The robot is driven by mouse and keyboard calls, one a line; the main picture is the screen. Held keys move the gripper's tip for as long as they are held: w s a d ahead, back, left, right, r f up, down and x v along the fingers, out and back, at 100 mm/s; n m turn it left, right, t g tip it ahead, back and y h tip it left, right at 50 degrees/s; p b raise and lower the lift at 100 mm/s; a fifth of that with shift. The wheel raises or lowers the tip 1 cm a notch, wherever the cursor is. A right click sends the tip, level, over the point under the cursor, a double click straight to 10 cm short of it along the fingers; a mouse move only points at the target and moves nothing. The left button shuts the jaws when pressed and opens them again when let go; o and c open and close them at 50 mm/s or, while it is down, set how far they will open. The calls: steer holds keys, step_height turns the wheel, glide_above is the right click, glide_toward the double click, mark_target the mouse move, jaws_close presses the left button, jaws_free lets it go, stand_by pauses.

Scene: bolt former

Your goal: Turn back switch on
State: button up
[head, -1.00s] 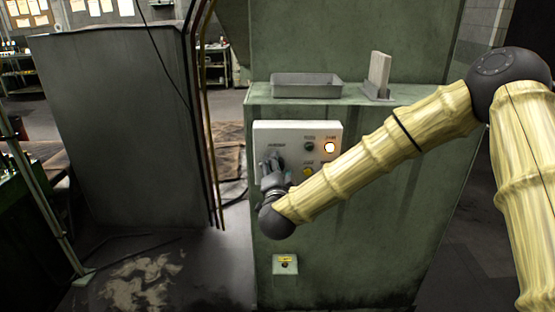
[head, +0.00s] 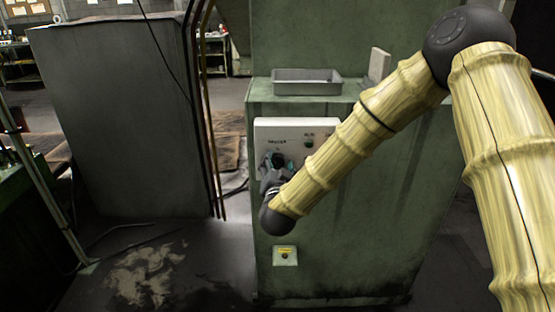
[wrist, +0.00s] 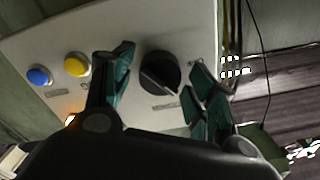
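A black rotary switch (wrist: 160,73) sits on a pale control panel (wrist: 195,35) in the wrist view. Its printed label is too blurred to read. In the head view the same switch (head: 279,160) is on the left part of the panel (head: 265,131), partly covered by my gripper (head: 272,174). My gripper is open, with one green-padded finger left of the switch and the other right of it. In the wrist view both fingers look apart from the switch. My forearm hides the panel's right side in the head view.
A blue button (wrist: 38,76) and a yellow button (wrist: 77,64) are on the panel left of the gripper. The panel is on a green machine (head: 340,240) with a grey tray (head: 306,86) on its ledge. A small yellow-marked box (head: 285,255) is below.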

steer(key=c, duration=1)
steer(key=shift+f+m+b, duration=0.2)
steer(key=shift+m+b, duration=0.3)
steer(key=shift+b, duration=0.05)
steer(key=shift+c, duration=0.2)
steer(key=shift+r+m+b, duration=0.1)
steer(key=shift+m+b, duration=0.75)
steer(key=shift+m, duration=0.55)
steer(key=shift+m+b, duration=1.5)
steer(key=shift+m, duration=0.4)
steer(key=o, duration=1.3)
steer(key=shift+r, duration=0.1)
